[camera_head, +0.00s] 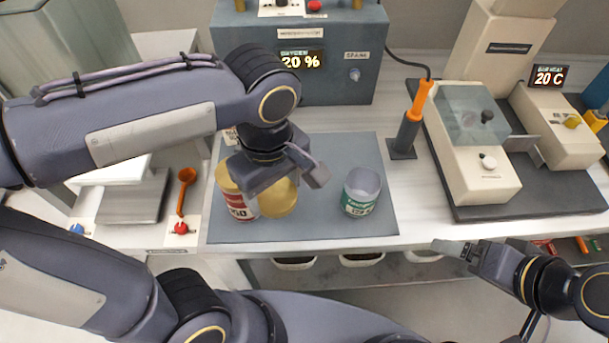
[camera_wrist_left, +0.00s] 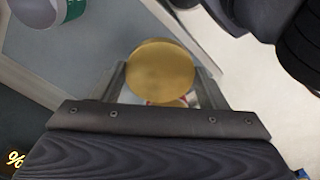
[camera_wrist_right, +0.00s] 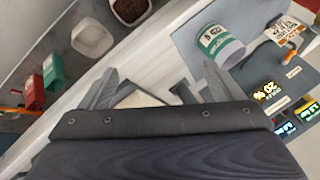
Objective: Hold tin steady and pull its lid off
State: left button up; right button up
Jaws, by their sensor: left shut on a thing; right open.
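My left gripper (camera_head: 280,178) is over the left part of the grey mat. The gold face also shows in the head view (camera_head: 280,200). I cannot tell whether this tin rests on the mat. My right gripper (camera_head: 462,250) is open and empty at the table's front edge, far from the tins.
An open grey tin with a green label (camera_head: 357,205) stands on the right of the mat (camera_head: 310,225). A orange-handled tool (camera_head: 415,110) stands in a dark holder. A control box (camera_head: 350,85) is behind, a cream machine (camera_head: 480,165) right. The mat's front right is clear.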

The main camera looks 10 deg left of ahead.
pick_arm(q)
jog(key=shift+s+a+f, duration=0.15)
jog(key=shift+s+f, duration=0.05)
jog(key=shift+f, duration=0.05)
jog(key=shift+w+f, duration=0.15)
jog(key=shift+w, duration=0.1)
jog(key=w+f, duration=0.3)
jog(key=w, duration=0.1)
jog(key=w+f, duration=0.3)
jog(key=w, duration=0.1)
jog(key=w+d+f, duration=0.1)
jog(key=w+f, duration=0.2)
jog(key=w, duration=0.1)
jog(key=shift+w, duration=0.35)
jog(key=shift+w+f, duration=0.15)
jog(key=shift+f, duration=0.8)
jog(key=shift+w+f, duration=0.1)
jog(key=shift+f, duration=0.8)
pick_arm(e)
jog(key=shift+d+f+n+h, duration=0.25)
jog(key=shift+d+n+h, duration=0.05)
jog(key=shift+d, duration=0.3)
jog(key=shift+w, duration=0.1)
pick_arm(q)
jog(key=shift+f+b, duration=0.15)
jog(key=shift+b, duration=0.15)
jog(key=o, duration=1.1)
pick_arm(e)
jog(key=shift+f, duration=0.15)
